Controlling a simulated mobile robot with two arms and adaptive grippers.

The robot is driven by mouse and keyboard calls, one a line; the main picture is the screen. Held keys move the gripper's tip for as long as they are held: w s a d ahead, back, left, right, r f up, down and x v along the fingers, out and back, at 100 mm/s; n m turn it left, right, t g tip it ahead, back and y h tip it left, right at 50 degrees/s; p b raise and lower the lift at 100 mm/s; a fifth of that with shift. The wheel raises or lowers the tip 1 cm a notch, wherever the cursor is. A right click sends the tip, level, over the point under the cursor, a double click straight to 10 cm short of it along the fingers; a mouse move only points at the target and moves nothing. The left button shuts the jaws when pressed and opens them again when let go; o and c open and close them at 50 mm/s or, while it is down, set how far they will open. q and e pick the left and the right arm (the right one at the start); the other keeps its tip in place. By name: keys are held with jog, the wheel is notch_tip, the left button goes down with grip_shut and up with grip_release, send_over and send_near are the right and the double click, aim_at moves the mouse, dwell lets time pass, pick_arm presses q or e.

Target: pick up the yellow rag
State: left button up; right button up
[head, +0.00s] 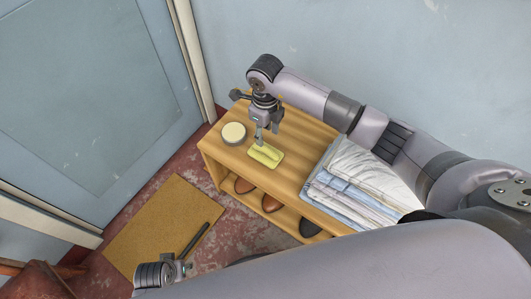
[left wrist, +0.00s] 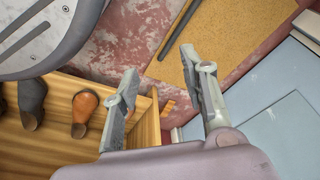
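The yellow rag (head: 268,158) lies on top of the wooden shelf bench, near its left end. My right gripper (head: 267,135) points down just above the rag, with its fingertips at the rag's far edge. Its two fingers look apart; whether they touch the rag is hard to tell. My left gripper (head: 180,268) is low at the lower left of the head view, away from the rag. In the left wrist view it (left wrist: 165,85) is open and empty, with floor showing between its fingers.
The wooden bench (head: 296,157) holds a round tin (head: 234,133) left of the rag and folded cloths (head: 352,185) at right. Shoes (head: 271,203) stand on its lower shelf. A dark bar (head: 194,240) lies on the tan mat (head: 150,225). Walls close in behind.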

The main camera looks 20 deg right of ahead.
aim_at(266, 149)
notch_tip(266, 149, down, 4)
notch_tip(266, 149, down, 4)
jog(key=shift+w+f+b, duration=0.15)
jog(key=shift+f+b, duration=0.05)
jog(key=shift+b, duration=0.55)
jog(key=shift+f, duration=0.3)
pick_arm(q)
notch_tip(266, 149, up, 6)
jog(key=w, duration=0.1)
jog(key=shift+w, duration=0.15)
pick_arm(e)
grip_shut()
